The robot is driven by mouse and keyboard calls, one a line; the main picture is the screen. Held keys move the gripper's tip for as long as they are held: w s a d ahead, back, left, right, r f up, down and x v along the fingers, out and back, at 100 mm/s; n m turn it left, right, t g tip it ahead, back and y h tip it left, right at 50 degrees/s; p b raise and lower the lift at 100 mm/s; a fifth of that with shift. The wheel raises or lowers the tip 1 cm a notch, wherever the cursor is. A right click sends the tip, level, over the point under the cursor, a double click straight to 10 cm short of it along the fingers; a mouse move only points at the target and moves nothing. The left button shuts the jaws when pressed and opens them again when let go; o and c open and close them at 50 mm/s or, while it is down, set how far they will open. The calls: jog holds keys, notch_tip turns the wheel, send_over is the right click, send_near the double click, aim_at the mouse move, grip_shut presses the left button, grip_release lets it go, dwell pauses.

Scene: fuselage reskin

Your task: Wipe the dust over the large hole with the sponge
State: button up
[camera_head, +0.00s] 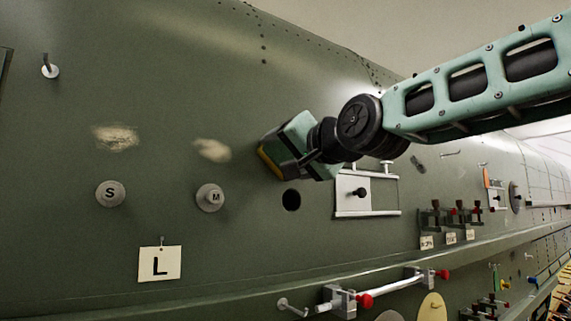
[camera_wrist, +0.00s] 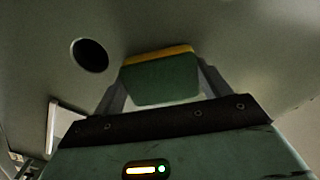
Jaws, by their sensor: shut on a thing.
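My gripper (camera_wrist: 160,92) is shut on a green sponge (camera_wrist: 160,82) with a yellow face; the yellow edge of the sponge (camera_head: 268,164) also shows in the head view, turned toward the green fuselage skin. The dark open hole (camera_head: 291,200) is just below my gripper in the head view, and the hole (camera_wrist: 89,56) is left of the sponge in the wrist view. Pale dust patches lie above the S plug (camera_head: 110,194) and the M plug (camera_head: 210,197). My gripper hides the skin above the open hole. Whether the sponge touches the skin cannot be told.
A tag marked L (camera_head: 160,263) hangs at lower left. A hook (camera_head: 50,70) is at upper left. A silver-framed panel (camera_head: 366,194) is right of the hole. A ledge with a red-ended bar (camera_head: 392,288) and clamps lies lower right.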

jog(key=shift+w+d+f+b, duration=0.3)
jog(key=shift+w+d+b, duration=0.3)
jog(key=shift+b, duration=1.15)
jog(key=d+b, duration=0.1)
jog(key=b, duration=0.1)
jog(key=d+b, duration=0.1)
jog(key=b, duration=0.1)
jog(key=shift+w+r, duration=0.2)
jog(key=shift+w, duration=0.2)
jog(key=a+p, duration=0.1)
jog(key=p, duration=0.1)
jog(key=s+a+p, duration=0.1)
jog(key=p, duration=0.2)
jog(key=shift+s+a+r, duration=0.1)
jog(key=shift+r, duration=0.2)
